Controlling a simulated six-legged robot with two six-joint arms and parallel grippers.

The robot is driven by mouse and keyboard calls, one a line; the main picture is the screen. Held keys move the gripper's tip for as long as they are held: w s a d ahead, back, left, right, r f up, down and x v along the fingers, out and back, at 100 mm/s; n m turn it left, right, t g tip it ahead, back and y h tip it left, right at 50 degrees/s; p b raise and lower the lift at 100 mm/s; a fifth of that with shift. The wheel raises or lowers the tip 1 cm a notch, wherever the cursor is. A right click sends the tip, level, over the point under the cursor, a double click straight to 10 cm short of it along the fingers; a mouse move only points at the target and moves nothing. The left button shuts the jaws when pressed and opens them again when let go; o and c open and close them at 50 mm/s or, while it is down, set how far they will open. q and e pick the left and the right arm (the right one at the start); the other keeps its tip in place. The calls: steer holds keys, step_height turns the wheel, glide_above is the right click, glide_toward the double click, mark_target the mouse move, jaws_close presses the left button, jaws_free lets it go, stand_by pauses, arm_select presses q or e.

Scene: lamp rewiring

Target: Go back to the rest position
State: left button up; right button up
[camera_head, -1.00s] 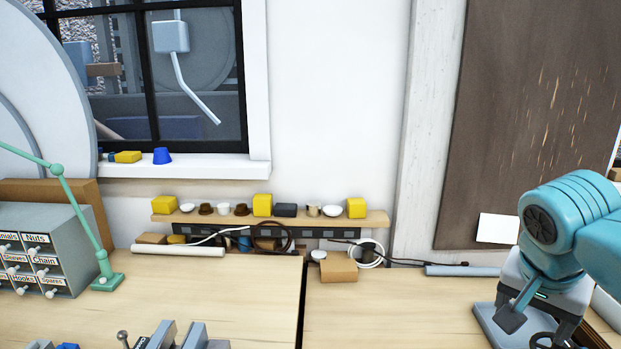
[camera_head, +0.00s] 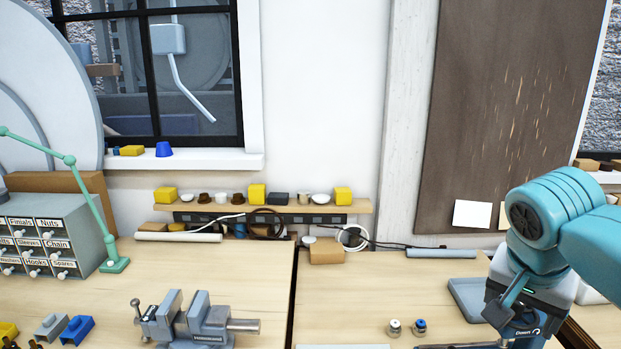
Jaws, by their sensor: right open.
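My right gripper (camera_head: 517,335) shows at the lower right, below the teal arm that comes in from the right edge. It hangs over the workbench (camera_head: 350,285), in front of a grey-blue tray (camera_head: 466,297). Its jaws are open, and its fingertips are partly cut off by the bottom edge. I see nothing held in it. My left gripper is not in view.
A grey vise (camera_head: 195,318) stands on the bench at lower left. A drawer cabinet (camera_head: 45,230) and green lamp arm (camera_head: 85,195) are at left. Two small fittings (camera_head: 394,327) stand left of my right gripper. A shelf (camera_head: 300,207) lines the wall.

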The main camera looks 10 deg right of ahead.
steer(key=w+a+f+n+y+b, duration=0.15)
steer(key=a+f, duration=0.25)
steer(key=f, duration=0.7)
steer(key=w+a+f+n+g+y+b, duration=0.1)
steer(key=a+f+n+y+b, duration=0.3)
steer(key=f, duration=0.7)
steer(key=w+a+f+n+h+p, duration=0.15)
steer(key=a+f, duration=0.35)
steer(key=f, duration=0.7)
steer(key=s+a+f+y+b, duration=0.1)
steer(key=s+a+f+b, duration=0.2)
steer(key=s+f, duration=0.6)
steer(key=s+a+f+n+g+y+b, duration=0.1)
steer(key=s+a+f, duration=0.4)
steer(key=f, duration=1.2)
steer(key=s+y+b, duration=0.1)
steer(key=s+b, duration=0.1)
steer(key=s, duration=0.2)
steer(key=shift+s+a+f+y, duration=0.15)
steer(key=shift+s+a+y, duration=0.15)
steer(key=shift+s, duration=0.1)
